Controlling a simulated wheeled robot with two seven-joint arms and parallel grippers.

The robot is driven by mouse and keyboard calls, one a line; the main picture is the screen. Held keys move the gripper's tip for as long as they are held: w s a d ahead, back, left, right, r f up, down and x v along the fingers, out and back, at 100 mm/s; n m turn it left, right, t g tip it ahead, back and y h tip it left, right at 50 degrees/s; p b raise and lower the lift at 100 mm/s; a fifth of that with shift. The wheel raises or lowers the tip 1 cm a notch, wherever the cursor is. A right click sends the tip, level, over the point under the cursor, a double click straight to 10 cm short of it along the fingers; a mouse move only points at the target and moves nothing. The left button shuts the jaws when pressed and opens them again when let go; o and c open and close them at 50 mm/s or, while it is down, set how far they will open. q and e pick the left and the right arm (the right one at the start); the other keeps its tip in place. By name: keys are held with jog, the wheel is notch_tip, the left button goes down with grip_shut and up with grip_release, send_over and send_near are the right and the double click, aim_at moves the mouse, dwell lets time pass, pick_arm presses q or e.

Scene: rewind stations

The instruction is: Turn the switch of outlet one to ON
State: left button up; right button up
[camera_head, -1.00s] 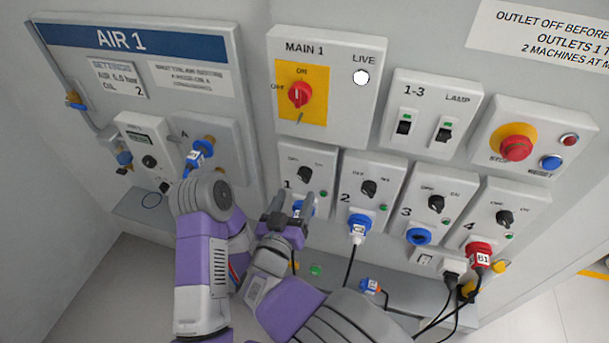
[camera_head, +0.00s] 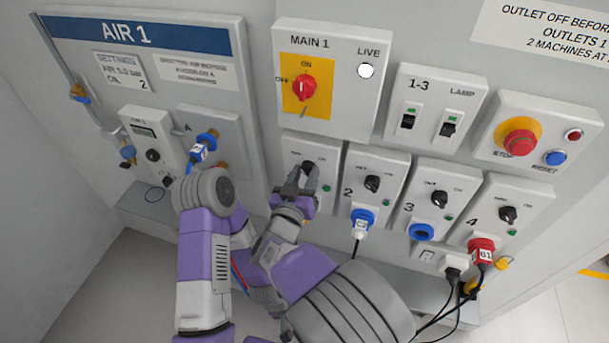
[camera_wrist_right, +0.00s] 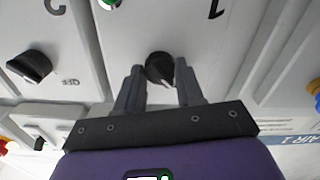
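The outlet one panel (camera_head: 327,160) is a light box with a black rotary switch (camera_head: 307,166), partly hidden behind my right gripper. My right gripper (camera_head: 302,177) is at this switch. In the right wrist view the black switch (camera_wrist_right: 159,66) sits between the two fingertips of the open right gripper (camera_wrist_right: 158,76), one on each side. I cannot tell whether either finger touches it, nor which mark its pointer faces. The green lamp (camera_head: 327,188) of outlet one is right of the fingers.
Outlets two (camera_head: 372,184), three (camera_head: 439,199) and four (camera_head: 507,214) stand in a row to the right. The main switch box (camera_head: 345,95) is above. The air panel (camera_head: 150,85) is at the left. Plugs and cables hang below the outlets.

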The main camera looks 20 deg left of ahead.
jog(key=c, duration=0.3)
jog(key=m+b, duration=0.4)
jog(key=shift+f+m, duration=0.2)
jog(key=shift+m, duration=0.2)
jog(key=m+b, duration=0.9)
jog(key=shift+r+m+b, duration=0.1)
jog(key=shift+m+b, duration=1.7)
jog(key=shift+m, duration=0.3)
jog(key=o, duration=1)
jog(key=shift+r, duration=0.1)
